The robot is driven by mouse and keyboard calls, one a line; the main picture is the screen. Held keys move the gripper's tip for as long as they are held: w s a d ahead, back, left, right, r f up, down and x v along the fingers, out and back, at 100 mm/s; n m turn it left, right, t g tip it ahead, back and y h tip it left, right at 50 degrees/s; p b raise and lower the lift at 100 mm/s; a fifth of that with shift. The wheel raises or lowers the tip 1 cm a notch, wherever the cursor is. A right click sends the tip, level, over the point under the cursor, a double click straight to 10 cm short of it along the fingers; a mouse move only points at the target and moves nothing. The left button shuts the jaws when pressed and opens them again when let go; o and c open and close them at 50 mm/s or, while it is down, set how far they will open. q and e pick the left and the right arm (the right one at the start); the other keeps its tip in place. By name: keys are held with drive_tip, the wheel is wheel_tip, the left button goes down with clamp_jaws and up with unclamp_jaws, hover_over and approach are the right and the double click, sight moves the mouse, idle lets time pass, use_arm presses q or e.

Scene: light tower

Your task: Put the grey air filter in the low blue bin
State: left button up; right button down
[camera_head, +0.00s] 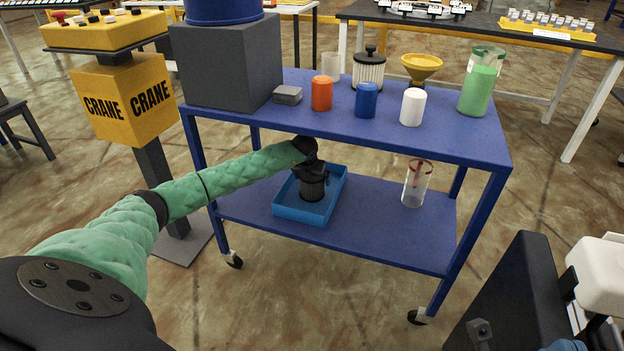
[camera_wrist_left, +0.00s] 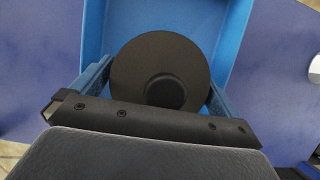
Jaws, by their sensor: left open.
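The grey air filter (camera_head: 312,190), a dark ribbed cylinder, stands upright inside the low blue bin (camera_head: 333,206) on the cart's lower shelf. In the left wrist view the filter's round dark top with a central knob (camera_wrist_left: 160,75) fills the middle, with the blue bin (camera_wrist_left: 190,14) around it. My left gripper (camera_head: 312,176) is at the filter's top, above the bin. Its jaws are open, one finger on each side of the filter top; whether they touch it I cannot tell. My right gripper is not in view.
The blue cart's top shelf (camera_head: 440,138) is above my left forearm. A clear container (camera_head: 416,184) stands right of the bin. A yellow crane post (camera_head: 124,98) stands left.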

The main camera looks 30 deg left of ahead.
use_arm(q)
drive_tip(key=p+v, duration=0.1)
drive_tip(key=v, duration=0.4)
drive_tip(key=shift+s+r, duration=0.1)
drive_tip(key=shift+r, duration=0.05)
drive_tip(key=shift+v, duration=0.85)
